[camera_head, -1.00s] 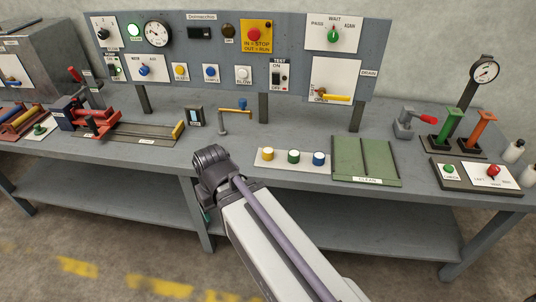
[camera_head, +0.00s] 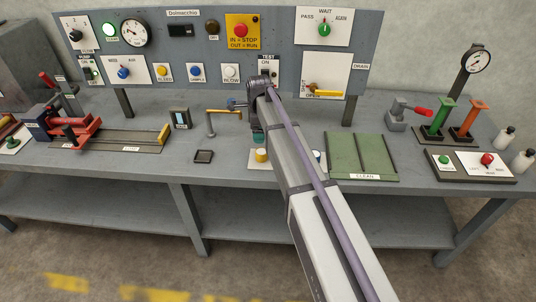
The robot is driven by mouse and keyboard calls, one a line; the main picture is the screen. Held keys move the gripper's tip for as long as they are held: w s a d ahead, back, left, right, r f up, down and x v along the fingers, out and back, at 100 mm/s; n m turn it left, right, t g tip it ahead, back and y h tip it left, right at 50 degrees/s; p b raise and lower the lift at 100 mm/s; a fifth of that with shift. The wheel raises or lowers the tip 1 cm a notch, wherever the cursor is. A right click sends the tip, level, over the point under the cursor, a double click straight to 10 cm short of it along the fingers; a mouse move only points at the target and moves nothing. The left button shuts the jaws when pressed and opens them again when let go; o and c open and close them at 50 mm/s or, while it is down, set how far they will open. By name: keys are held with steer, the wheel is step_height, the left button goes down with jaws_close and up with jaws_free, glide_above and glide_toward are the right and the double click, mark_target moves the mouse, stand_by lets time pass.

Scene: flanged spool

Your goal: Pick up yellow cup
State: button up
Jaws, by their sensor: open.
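The yellow cup (camera_head: 261,155) stands upright at the left end of a white strip (camera_head: 256,166) on the bench. My gripper (camera_head: 258,138) is over the strip, just above the yellow cup in the picture. Only a small teal part of it shows beneath my wrist; its fingertips are hidden, so I cannot see if they touch the cup. A sliver of the blue cup (camera_head: 317,155) shows right of my arm. The green cup is hidden behind my arm.
A green CLEAN tray (camera_head: 361,156) lies to the right. The control panel (camera_head: 200,50) rises close behind my wrist.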

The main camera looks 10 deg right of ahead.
mark_target(261, 151)
step_height(261, 151, down, 11)
steer(key=b, duration=1.1)
steer(key=shift+d+f, duration=0.1)
steer(key=shift+d, duration=0.05)
steer(key=shift+r+p, duration=0.25)
steer(key=shift+p, duration=0.05)
steer(key=c, duration=1)
